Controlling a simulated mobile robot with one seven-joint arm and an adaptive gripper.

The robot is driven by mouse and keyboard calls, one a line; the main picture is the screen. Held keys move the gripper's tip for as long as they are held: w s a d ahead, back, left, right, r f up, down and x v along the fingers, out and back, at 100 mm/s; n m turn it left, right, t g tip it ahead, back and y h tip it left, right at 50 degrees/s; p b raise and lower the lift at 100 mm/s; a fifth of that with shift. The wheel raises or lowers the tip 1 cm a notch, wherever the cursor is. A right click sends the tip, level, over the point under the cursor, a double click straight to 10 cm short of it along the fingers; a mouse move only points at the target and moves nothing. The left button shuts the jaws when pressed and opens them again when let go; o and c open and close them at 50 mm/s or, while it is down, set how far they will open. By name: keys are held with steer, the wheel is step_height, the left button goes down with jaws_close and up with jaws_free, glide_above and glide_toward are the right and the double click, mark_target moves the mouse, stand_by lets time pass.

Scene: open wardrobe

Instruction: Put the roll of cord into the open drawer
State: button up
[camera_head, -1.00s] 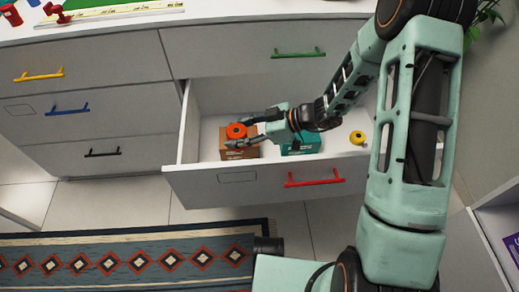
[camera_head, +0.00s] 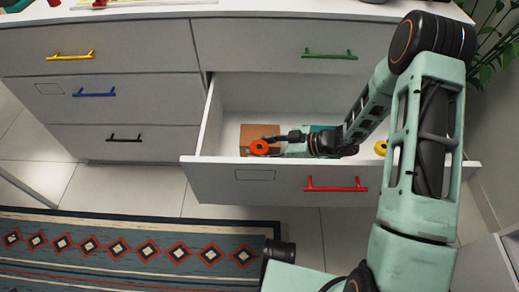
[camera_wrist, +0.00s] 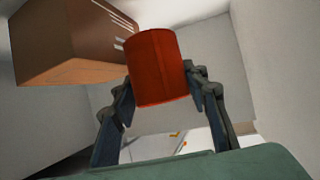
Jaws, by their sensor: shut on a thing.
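The roll of cord (camera_head: 260,147) is an orange-red cylinder with a hole. My gripper (camera_head: 272,143) is shut on it, and the wrist view shows the roll (camera_wrist: 157,66) between the two fingers. The open drawer (camera_head: 220,174) has a red handle. The gripper and roll are inside the drawer's outline, near its front wall. The roll overlaps the brown box (camera_head: 262,131) in the head view. The wrist view shows the box (camera_wrist: 70,40) at the upper left. Whether the roll touches the drawer floor cannot be told.
A teal box (camera_head: 318,128) is partly hidden behind my gripper. A yellow round thing (camera_head: 381,148) lies at the drawer's right, partly covered by my arm. Closed drawers stand to the left and above. The drawer's back left floor looks clear.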

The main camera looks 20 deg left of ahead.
steer(key=shift+f+b, duration=0.55)
steer(key=shift+b, duration=0.4)
steer(key=o, duration=1.2)
steer(key=shift+c, duration=0.2)
steer(key=shift+r, duration=0.1)
steer(key=r+p, duration=0.1)
steer(key=p, duration=0.2)
steer(key=shift+r, duration=0.3)
steer(key=p+v, duration=0.1)
steer(key=v, duration=1)
steer(key=shift+d+p, duration=0.3)
steer(key=shift+d, duration=0.2)
